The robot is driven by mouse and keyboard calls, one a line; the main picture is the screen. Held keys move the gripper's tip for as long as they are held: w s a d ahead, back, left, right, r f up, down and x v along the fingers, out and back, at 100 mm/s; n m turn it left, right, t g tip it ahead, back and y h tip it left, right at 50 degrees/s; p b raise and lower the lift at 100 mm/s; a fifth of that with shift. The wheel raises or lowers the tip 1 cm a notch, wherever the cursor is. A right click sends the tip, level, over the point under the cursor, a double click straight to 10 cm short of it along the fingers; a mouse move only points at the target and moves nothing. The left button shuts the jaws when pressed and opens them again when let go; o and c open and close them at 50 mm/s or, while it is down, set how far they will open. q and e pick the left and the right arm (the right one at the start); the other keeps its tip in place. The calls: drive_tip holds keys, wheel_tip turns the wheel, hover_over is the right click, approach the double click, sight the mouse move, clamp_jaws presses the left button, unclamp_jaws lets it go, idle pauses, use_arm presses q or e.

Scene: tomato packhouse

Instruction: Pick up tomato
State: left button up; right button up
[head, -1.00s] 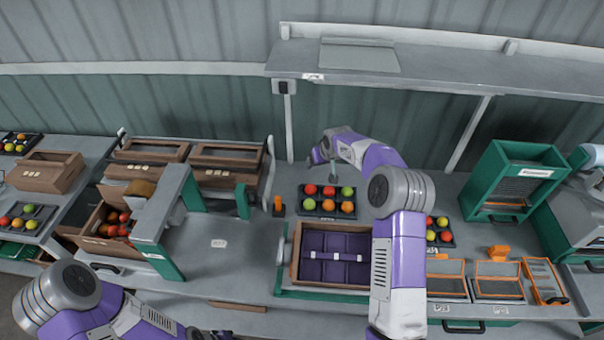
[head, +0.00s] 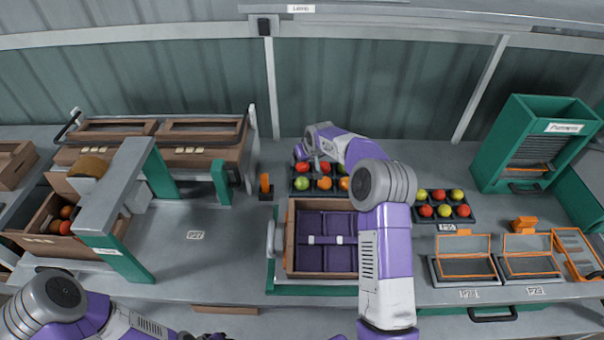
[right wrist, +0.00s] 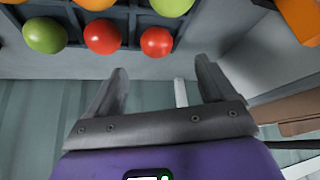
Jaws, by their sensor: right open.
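A dark tray (head: 313,191) on the bench holds red, orange and green tomatoes in two rows. In the head view, a red tomato (head: 302,168) is at its back left, with a green tomato (head: 301,184) in front of it. My right gripper (head: 301,153) is at the tray's back left corner. In the right wrist view, my right gripper (right wrist: 159,72) is open and empty. Two red tomatoes (right wrist: 157,42) (right wrist: 102,37) and a green tomato (right wrist: 45,35) form the near row, just beyond the fingertips. My left arm is at lower left; its gripper is barely visible at the bottom edge.
A wooden crate with purple compartments (head: 290,240) stands in front of the tray. A second tomato tray (head: 445,220) is to the right. An orange object (head: 265,186) stands left of the first tray. A green cabinet (head: 510,140) stands at right. The bench left of the crate is clear.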

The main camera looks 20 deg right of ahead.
sight(303, 164)
drive_tip(key=x, duration=0.7)
drive_tip(key=shift+w+d+f+b, duration=0.15)
drive_tip(key=shift+d+f+b, duration=0.05)
drive_tip(key=shift+f+b, duration=0.1)
drive_tip(key=shift+r, duration=0.1)
drive_tip(key=c, duration=0.8)
